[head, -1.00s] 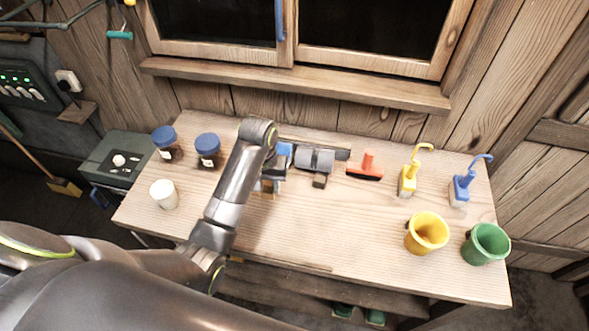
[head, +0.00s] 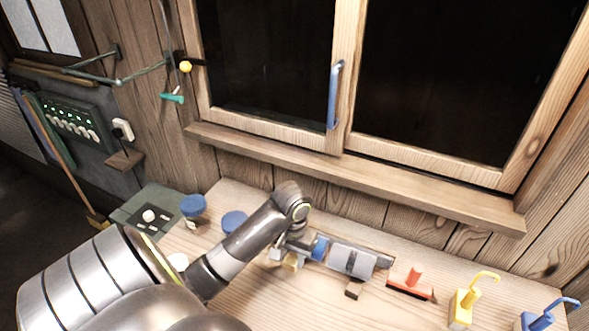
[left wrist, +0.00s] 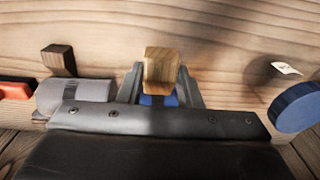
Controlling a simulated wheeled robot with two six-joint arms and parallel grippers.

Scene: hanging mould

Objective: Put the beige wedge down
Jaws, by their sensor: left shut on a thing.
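The beige wedge (head: 293,261) is a small light-wood block, partly hidden by my gripper in the head view. In the left wrist view the wedge (left wrist: 162,66) sits between the two grey fingers, with its near end facing the camera. My left gripper (head: 284,252) is shut on it, low over the workbench (head: 258,297), left of a blue-ended grey cylinder device. The fingers also show in the left wrist view (left wrist: 160,88). I cannot tell whether the wedge touches the bench. My right gripper is not in view.
Right of my gripper are the grey cylinder device (head: 352,260), a dark wood block (head: 353,289), a red brush (head: 412,283) and a yellow-handled brush (head: 466,303). Two blue-lidded jars (head: 193,206) stand at left. The window sill (head: 350,175) runs behind.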

